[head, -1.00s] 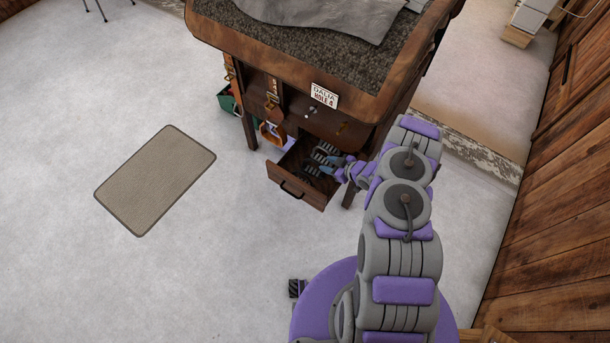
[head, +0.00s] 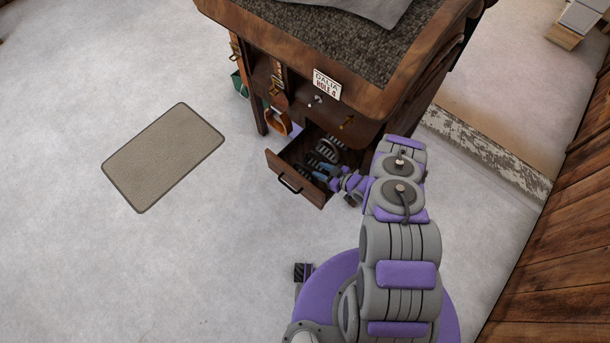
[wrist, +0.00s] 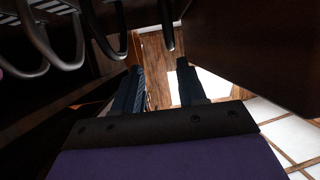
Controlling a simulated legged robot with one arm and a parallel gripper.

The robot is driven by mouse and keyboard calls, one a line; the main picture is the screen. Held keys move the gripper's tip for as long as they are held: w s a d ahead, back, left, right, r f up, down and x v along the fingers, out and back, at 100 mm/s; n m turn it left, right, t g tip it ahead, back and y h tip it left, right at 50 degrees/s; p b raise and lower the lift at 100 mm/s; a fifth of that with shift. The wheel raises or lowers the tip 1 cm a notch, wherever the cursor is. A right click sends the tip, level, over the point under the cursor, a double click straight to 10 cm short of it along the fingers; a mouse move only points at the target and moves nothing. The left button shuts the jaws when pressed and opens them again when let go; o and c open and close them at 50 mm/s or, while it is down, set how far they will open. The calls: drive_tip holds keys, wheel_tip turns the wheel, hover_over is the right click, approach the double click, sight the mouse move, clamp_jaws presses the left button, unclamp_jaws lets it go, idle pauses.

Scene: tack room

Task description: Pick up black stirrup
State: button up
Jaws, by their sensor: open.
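The open drawer (head: 292,184) under the wooden cabinet holds several stirrups (head: 328,148) with ridged treads, grey to black in the head view. In the wrist view, grey metal stirrup loops (wrist: 48,45) hang in at the upper left. A darker, blackish loop (wrist: 106,35) is to their right, and another dark curved end (wrist: 168,25) shows at top centre. I cannot tell for sure which one is the black stirrup. My gripper (wrist: 158,82) is open at the drawer's right side, its blue fingers apart with nothing seen between them. The head view shows its tip (head: 322,173) low in the drawer.
Drawer walls and the cabinet (head: 345,105) close in around my gripper. A brown stirrup with strap (head: 278,122) hangs on the cabinet front, left of the drawer. A beige mat (head: 163,157) lies on the open floor at left. A plank wall (head: 555,240) stands at right.

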sight(306, 168)
drive_tip(key=a+f, duration=0.1)
drive_tip(key=a, duration=0.1)
drive_tip(key=w+a+f+b, duration=0.1)
drive_tip(key=a, duration=0.1)
drive_tip(key=w+a+f+b, duration=0.1)
drive_tip(key=a, duration=0.2)
drive_tip(key=shift+w+a+f, duration=0.15)
drive_tip(key=shift+a+f, duration=0.05)
drive_tip(key=shift+f, duration=0.05)
drive_tip(key=shift+w+f+b, duration=0.1)
drive_tip(key=shift+w+b, duration=0.15)
drive_tip(key=shift+b, duration=0.05)
drive_tip(key=shift+w+d, duration=0.25)
drive_tip(key=shift+a, duration=0.75)
drive_tip(key=c, duration=0.6)
drive_tip(key=shift+d, duration=0.6)
clamp_jaws()
